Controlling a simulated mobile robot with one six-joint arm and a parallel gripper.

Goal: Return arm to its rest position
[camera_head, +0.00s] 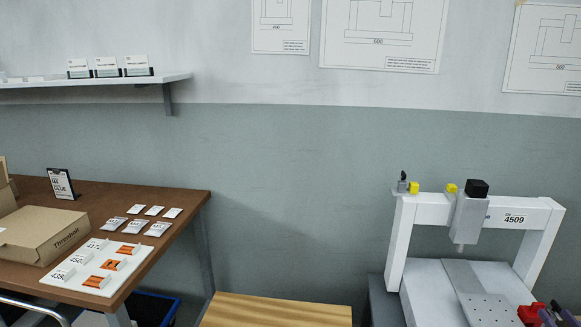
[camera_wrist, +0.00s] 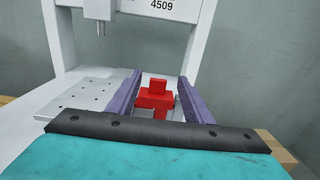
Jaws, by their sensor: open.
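My gripper (camera_wrist: 160,78) has two purple fingers standing apart, open, in the wrist view. A red stepped block (camera_wrist: 155,97) shows between the fingers, with clear gaps to both sides; I cannot tell its depth relative to the fingertips. In the head view the red block (camera_head: 530,314) is at the bottom right, at the near right part of the gantry machine. Purple parts of my gripper (camera_head: 555,316) show beside it at the frame's edge; the rest of my arm is out of view.
The white gantry machine (camera_head: 425,208), labelled 4509, has a spindle (camera_head: 470,215) over its perforated plate (camera_head: 490,309). A brown table (camera_head: 185,200) with a cardboard box (camera_head: 40,235) and a white tray (camera_head: 128,273) stands left. A wooden top (camera_head: 275,311) lies between them.

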